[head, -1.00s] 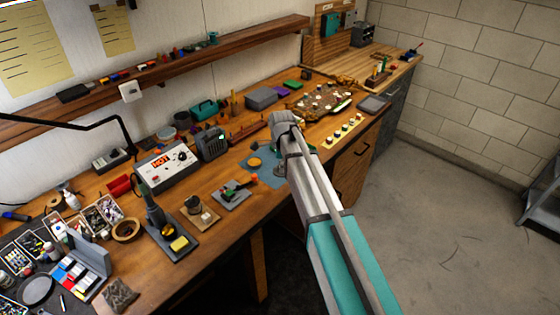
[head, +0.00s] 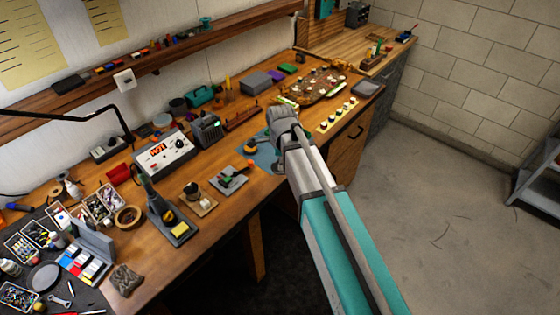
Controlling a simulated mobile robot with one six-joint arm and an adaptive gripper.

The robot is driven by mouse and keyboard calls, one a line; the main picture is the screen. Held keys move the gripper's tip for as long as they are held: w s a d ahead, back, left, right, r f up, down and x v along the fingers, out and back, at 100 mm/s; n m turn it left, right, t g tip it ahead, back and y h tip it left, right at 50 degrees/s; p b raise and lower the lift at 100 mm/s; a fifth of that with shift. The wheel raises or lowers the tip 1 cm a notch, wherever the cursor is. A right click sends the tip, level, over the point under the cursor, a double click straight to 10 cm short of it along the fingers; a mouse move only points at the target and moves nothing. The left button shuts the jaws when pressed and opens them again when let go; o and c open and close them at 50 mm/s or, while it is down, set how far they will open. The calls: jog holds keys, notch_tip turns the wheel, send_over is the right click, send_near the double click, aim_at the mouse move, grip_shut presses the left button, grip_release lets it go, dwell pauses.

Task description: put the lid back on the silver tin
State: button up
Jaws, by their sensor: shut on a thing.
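My gripper (head: 281,119) is over the far half of the workbench, above the right part of a small blue mat (head: 264,155). I see it from behind, and my own wrist hides most of its fingers. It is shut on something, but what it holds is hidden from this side. I cannot make out the silver tin or its lid for certain in the head view.
A soldering iron stand (head: 170,225), a small cup on a wooden board (head: 194,192) and a grey pad with green parts (head: 228,179) stand left of the mat.

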dwell(0.3)
notch_tip(320, 180, down, 3)
jog(key=shift+r+b, duration=0.2)
jog(key=shift+b, duration=1.05)
